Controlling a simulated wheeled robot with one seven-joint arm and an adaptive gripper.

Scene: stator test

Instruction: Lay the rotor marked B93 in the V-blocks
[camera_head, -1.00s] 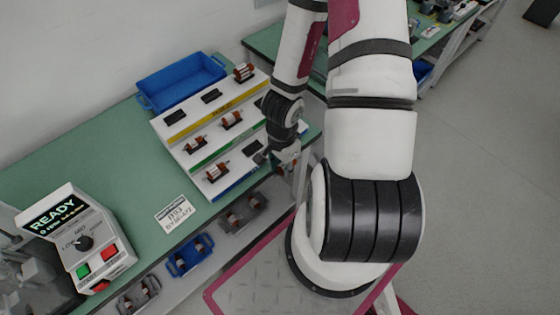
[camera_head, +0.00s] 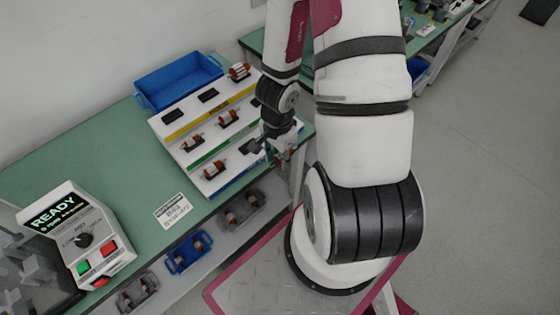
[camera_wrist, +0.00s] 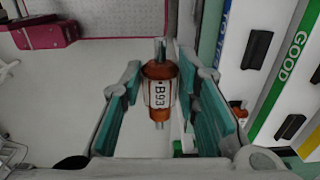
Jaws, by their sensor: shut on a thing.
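The rotor marked B93 (camera_wrist: 160,90) shows upright in the wrist view, with orange ends, a pale label band and a grey shaft. My gripper (camera_wrist: 161,95) is shut on it, with its teal pads at the rotor's two sides. In the head view my gripper (camera_head: 284,150) hangs at the right end of the stepped rack, near the bench's front edge, and the rotor is mostly hidden there. Grey blocky shapes (camera_head: 22,268) stand at the left edge beside the tester; I cannot tell whether these are the V-blocks.
The white stepped rack (camera_head: 190,162) holds several rotors and some empty black cradles. A blue bin (camera_head: 180,80) stands behind it. The tester (camera_head: 78,238) reads READY. A card (camera_head: 173,211) lies on clear green bench (camera_head: 125,180). Small trays, one blue (camera_head: 189,254), sit below the front edge.

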